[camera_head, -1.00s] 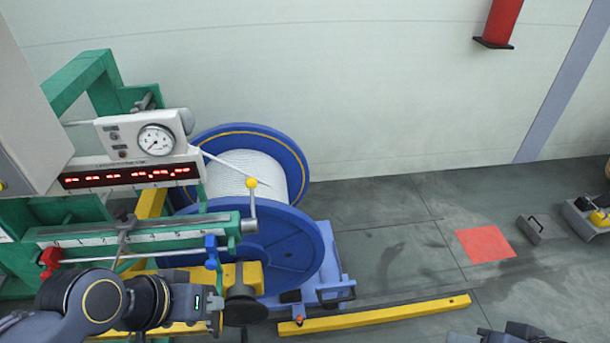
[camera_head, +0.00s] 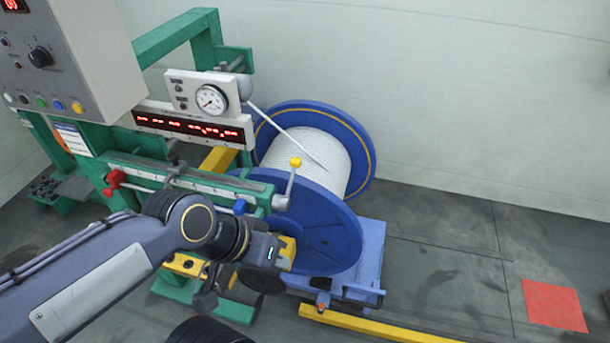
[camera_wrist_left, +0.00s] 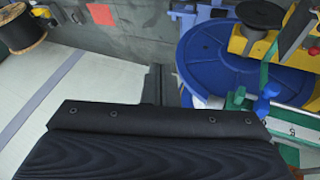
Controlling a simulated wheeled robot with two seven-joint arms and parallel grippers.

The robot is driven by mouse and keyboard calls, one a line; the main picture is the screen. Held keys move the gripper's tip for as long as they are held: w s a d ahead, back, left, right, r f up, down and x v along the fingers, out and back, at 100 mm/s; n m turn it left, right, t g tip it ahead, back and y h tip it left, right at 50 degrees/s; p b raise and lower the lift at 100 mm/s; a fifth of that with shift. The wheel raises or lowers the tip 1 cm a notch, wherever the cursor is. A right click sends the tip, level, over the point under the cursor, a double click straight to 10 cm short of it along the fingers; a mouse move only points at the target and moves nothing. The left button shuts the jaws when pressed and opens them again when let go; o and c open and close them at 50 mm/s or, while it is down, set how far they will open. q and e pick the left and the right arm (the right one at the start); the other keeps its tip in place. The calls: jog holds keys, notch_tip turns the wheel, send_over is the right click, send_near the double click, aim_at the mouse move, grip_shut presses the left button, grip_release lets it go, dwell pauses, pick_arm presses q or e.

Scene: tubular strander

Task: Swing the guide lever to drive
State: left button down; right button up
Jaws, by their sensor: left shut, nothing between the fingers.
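The guide lever (camera_head: 291,180), a short grey rod with a yellow ball knob, stands almost upright, leaning slightly right, at the right end of the green scaled rail (camera_head: 190,179). Its knob is not seen in the left wrist view. My left gripper (camera_head: 272,250) is below the lever, apart from it, in front of the blue reel. It is shut and empty; its fingertips are hard to make out in the head view. In the left wrist view its dark jaws (camera_wrist_left: 154,84) point toward the floor beside the reel. My right gripper is not in view.
The blue reel (camera_head: 330,240) of white rope stands behind the rail. A blue clamp (camera_head: 240,206) and a red one (camera_head: 113,182) sit along the rail. A yellow floor bar (camera_head: 370,326) and red floor patch (camera_head: 555,305) lie right; the floor between is clear.

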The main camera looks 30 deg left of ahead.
pick_arm(q)
jog(key=w+a+f+m+g+y+p, duration=0.2)
jog(key=w+f+m+g+y, duration=0.2)
jog(key=w, duration=0.5)
jog(key=w+a+f+m+g+y+p, duration=0.2)
jog(key=w+a+f+m+g+y, duration=0.15)
jog(key=w, duration=0.65)
jog(key=w+d+m+t+y, duration=0.3)
jog(key=w+d+m+y, duration=0.1)
jog(key=w+y, duration=0.5)
jog(key=shift+w+d+f+m+p, duration=0.25)
jog(key=shift+w+d+m+p, duration=0.15)
jog(key=shift+w+m, duration=0.35)
jog(key=shift+s+a, duration=0.1)
jog(key=shift+s, duration=0.05)
jog(key=s+a+f+p, duration=0.1)
jog(key=a+p, duration=0.3)
jog(key=a, duration=0.5)
jog(key=shift+s, duration=0.3)
